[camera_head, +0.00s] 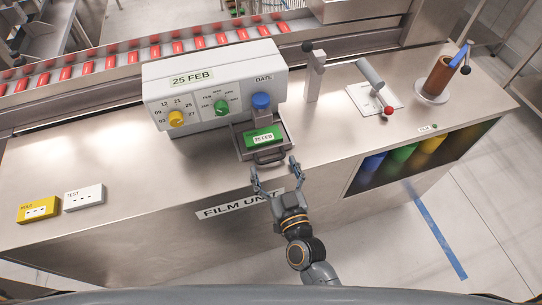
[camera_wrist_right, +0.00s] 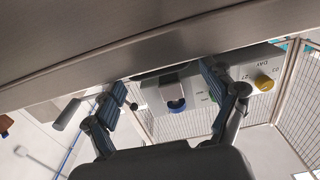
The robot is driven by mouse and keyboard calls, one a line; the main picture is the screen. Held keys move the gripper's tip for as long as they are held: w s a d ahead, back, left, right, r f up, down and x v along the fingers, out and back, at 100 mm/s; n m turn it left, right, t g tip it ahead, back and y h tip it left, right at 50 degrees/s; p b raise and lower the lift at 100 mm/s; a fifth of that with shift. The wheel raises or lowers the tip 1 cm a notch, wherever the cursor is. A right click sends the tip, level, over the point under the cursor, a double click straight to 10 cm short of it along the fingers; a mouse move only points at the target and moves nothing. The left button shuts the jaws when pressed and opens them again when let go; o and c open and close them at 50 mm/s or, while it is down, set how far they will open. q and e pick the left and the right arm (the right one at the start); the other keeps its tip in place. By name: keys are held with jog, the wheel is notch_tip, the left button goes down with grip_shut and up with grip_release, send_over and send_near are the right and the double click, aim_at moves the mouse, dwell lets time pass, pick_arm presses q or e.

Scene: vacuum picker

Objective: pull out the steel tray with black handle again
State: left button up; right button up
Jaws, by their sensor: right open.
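The steel tray (camera_head: 238,142) sticks out from the front of the white date machine (camera_head: 213,80), below its blue knob (camera_head: 261,101). A green block (camera_head: 264,138) labelled 25 FEB lies in it. Its black handle (camera_head: 270,156) faces the front edge of the counter. My right gripper (camera_head: 275,168) is open and empty just in front of the handle, one finger towards each side; I cannot tell whether they touch it. In the right wrist view my spread fingers (camera_wrist_right: 160,95) show with the machine beyond. My left gripper is not in view.
The steel counter (camera_head: 120,155) is clear to the left, up to a yellow box (camera_head: 38,208) and a white box (camera_head: 84,197). A grey lever post (camera_head: 314,75), a red-knobbed lever (camera_head: 388,110) and a brown cylinder (camera_head: 438,77) stand to the right. A conveyor (camera_head: 105,65) with red items runs behind.

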jog(key=shift+x, duration=1.3)
jog(key=c, duration=1.4)
jog(key=shift+o, duration=0.2)
jog(key=p+v, duration=0.3)
jog(key=v, duration=0.8)
jog(key=shift+s+p, duration=0.15)
jog(key=shift+p, duration=0.2)
jog(key=o, duration=1.4)
jog(key=shift+c, duration=0.2)
jog(key=v, duration=1.2)
